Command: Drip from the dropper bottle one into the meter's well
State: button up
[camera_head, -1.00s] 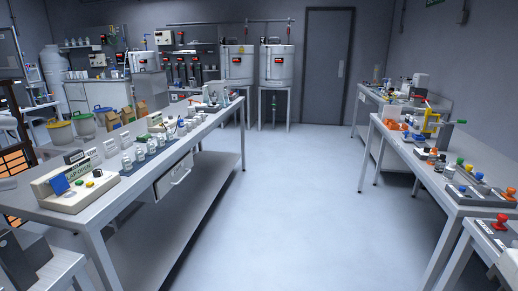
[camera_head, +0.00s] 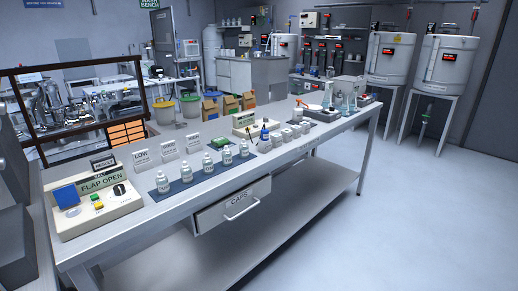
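Several small white dropper bottles stand upright in a row on a dark blue mat (camera_head: 175,186) right of the meter. The nearest bottle (camera_head: 163,183) is at the mat's left end. My gripper is not in view.
Cards stand behind the bottles, one reading "LOW" (camera_head: 142,156). A green item (camera_head: 221,143), a blue bottle (camera_head: 265,133) and several small pale blocks are farther along. A drawer marked "CAPS" (camera_head: 236,203) is under the table edge. Floor (camera_head: 400,220) is clear on the right.

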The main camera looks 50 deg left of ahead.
aim_at(208, 167)
jog(key=i, duration=3.15)
jog(key=u, duration=3.65)
